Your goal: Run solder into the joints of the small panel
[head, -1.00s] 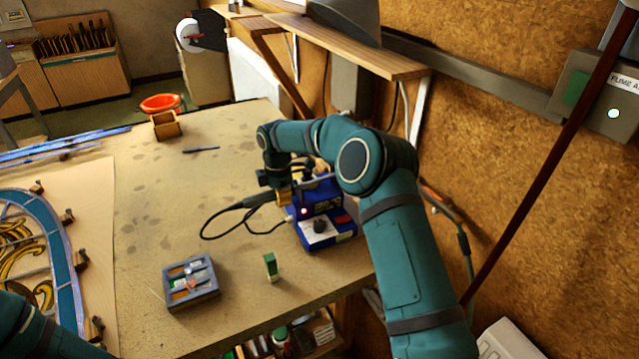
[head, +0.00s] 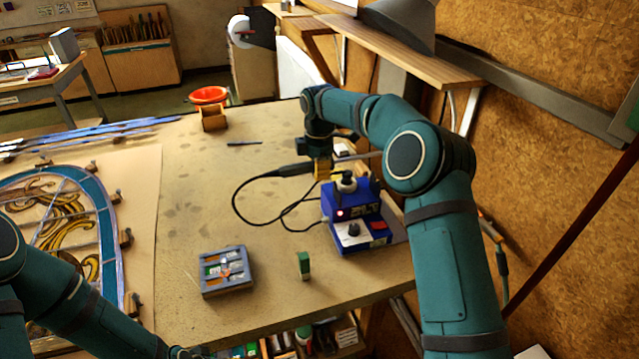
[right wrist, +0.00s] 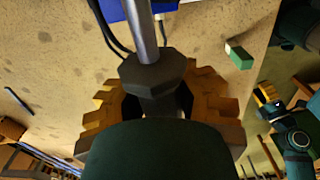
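The small panel (head: 228,268) lies in a grey square frame on the bench, with coloured pieces inside. My right gripper (head: 321,168) is shut around the soldering iron (head: 292,170), above and left of the blue soldering station (head: 352,205). The iron is roughly level, its cable end to the left and its metal shaft to the right. In the right wrist view the shaft (right wrist: 143,30) and a dark collar show between the fingers. My left arm enters at lower left; its gripper (right wrist: 266,94) shows small in the right wrist view, fingers unclear.
A large stained-glass panel (head: 100,215) lies on a board at the left, with wooden blocks around it. A green block (head: 304,265) stands right of the small panel. A dark pen-like tool (head: 244,143) and wooden box (head: 213,118) lie farther back.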

